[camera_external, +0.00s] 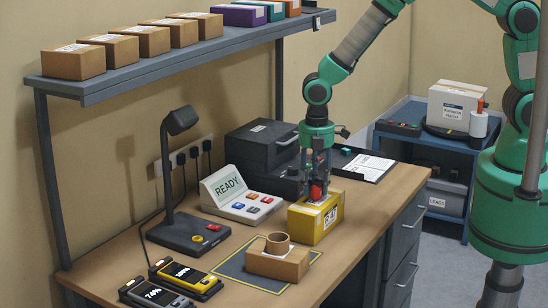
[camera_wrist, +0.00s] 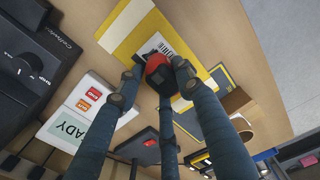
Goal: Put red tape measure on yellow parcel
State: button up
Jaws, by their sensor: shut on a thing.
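The yellow parcel (camera_external: 307,222) stands on the wooden desk, with a white label on its top and front. It also shows in the wrist view (camera_wrist: 128,32). The red tape measure (camera_external: 316,192) is at my fingertips, over the top of the parcel. In the wrist view the red and black tape measure (camera_wrist: 158,78) sits between my fingers, in front of the parcel's label. My gripper (camera_external: 317,186) points down and is shut on the tape measure. I cannot tell whether the tape measure touches the parcel's top.
A brown box with a tape roll (camera_external: 278,262) stands on a dark mat in front of the parcel. A READY console (camera_external: 238,197) is to the left, a black case (camera_external: 262,148) behind, a clipboard (camera_external: 366,167) to the right. A shelf (camera_external: 180,62) of boxes hangs above.

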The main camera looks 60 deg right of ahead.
aim_at(315, 181)
jog(key=o, duration=1.3)
jog(key=shift+f, duration=0.1)
notch_tip(315, 181, up, 12)
dwell(0.3)
jog(key=shift+r, duration=0.2)
